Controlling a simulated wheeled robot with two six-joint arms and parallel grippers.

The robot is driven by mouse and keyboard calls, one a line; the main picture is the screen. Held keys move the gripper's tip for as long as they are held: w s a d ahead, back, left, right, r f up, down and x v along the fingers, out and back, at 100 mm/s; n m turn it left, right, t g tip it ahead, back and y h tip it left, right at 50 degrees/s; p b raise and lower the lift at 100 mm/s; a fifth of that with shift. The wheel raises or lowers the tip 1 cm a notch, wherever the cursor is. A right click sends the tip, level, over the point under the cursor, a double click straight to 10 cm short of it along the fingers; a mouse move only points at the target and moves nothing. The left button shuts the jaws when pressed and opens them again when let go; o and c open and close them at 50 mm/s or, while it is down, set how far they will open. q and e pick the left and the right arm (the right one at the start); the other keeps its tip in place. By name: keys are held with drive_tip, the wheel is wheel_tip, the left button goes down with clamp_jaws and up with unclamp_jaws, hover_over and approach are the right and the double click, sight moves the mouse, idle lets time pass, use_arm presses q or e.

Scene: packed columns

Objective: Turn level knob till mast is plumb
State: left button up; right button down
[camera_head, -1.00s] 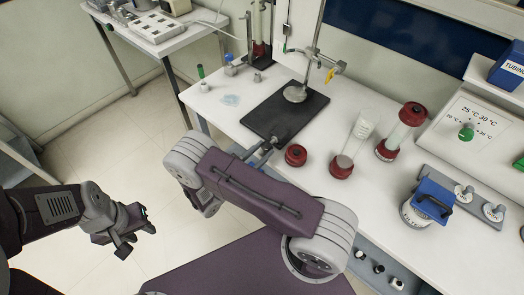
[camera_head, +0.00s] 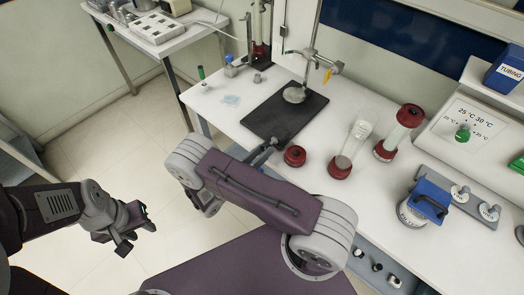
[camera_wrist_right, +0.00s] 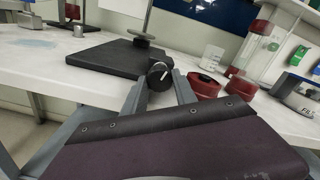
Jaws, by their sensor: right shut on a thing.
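The stand has a black base plate (camera_head: 285,115) with a round metal foot (camera_head: 294,95). Its thin grey mast (camera_head: 317,28) slants, top to the right, in the head view; camera tilt makes true plumb hard to judge. The mast also shows in the right wrist view (camera_wrist_right: 147,18). The black level knob (camera_wrist_right: 158,74), with a white mark, is at the plate's near edge. My right gripper (camera_head: 262,153) is shut on it, one finger on each side in the wrist view. My left gripper (camera_head: 135,232) hangs open and empty over the floor, left of the bench.
A red-capped jar (camera_head: 294,156) stands close right of my right gripper. Further right are a clear tube with a red base (camera_head: 340,168), a red-ended cylinder (camera_head: 398,135) and a blue-handled device (camera_head: 428,200). The white bench top (camera_head: 225,100) is mostly clear at left.

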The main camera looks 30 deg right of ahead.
drive_tip(key=shift+w+r+n, duration=0.1)
drive_tip(key=shift+r+n, duration=0.05)
drive_tip(key=shift+n, duration=1.35)
drive_tip(key=c, duration=1)
unclamp_jaws()
